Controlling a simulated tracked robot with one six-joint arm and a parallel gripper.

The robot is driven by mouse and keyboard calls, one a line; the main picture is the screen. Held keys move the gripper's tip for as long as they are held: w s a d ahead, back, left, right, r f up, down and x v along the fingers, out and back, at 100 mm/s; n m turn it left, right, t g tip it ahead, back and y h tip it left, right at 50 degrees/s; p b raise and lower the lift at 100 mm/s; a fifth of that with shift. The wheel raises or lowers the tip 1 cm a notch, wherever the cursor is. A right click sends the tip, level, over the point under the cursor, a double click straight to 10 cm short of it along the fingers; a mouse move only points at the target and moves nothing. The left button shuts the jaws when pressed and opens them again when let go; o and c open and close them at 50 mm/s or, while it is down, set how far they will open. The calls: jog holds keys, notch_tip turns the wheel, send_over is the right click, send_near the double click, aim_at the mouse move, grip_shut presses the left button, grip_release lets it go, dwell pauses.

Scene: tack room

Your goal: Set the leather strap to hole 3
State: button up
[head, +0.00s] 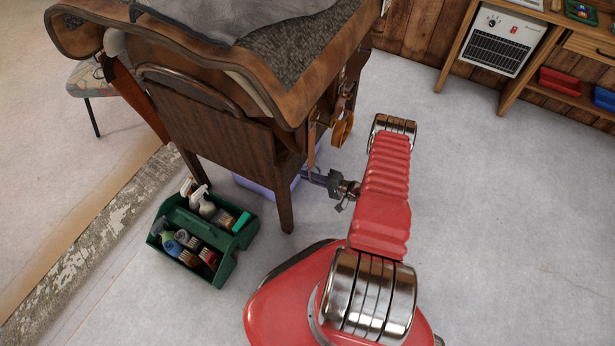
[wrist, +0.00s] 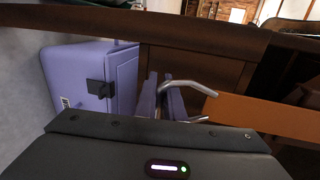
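The brown leather strap (head: 342,130) hangs in a bent loop below the saddle's right side in the head view. In the wrist view an orange-brown strap (wrist: 262,116) crosses at right. A bent bright metal piece, apparently a buckle frame (wrist: 190,84), lies left of its end; strap holes and tongue are not visible. My gripper (head: 312,176) points left, low beside the saddle stand, below the strap loop. In the wrist view two narrow greyish uprights, apparently its fingertips (wrist: 163,98), stand by the metal piece. Whether they touch it or hold anything is unclear.
The saddle (head: 290,65) sits on a dark wooden stand (head: 215,130). A purple box (wrist: 75,75) is beneath, close to my gripper. A green grooming caddy (head: 220,270) stands at front left. The floor at right is clear; a wooden shelf with a heater (head: 500,42) is behind.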

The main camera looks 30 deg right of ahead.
jog(key=o, duration=0.4)
jog(key=shift+s, duration=0.1)
jog(key=v, duration=1.3)
jog(key=shift+s, duration=0.35)
jog(key=shift+d, duration=0.15)
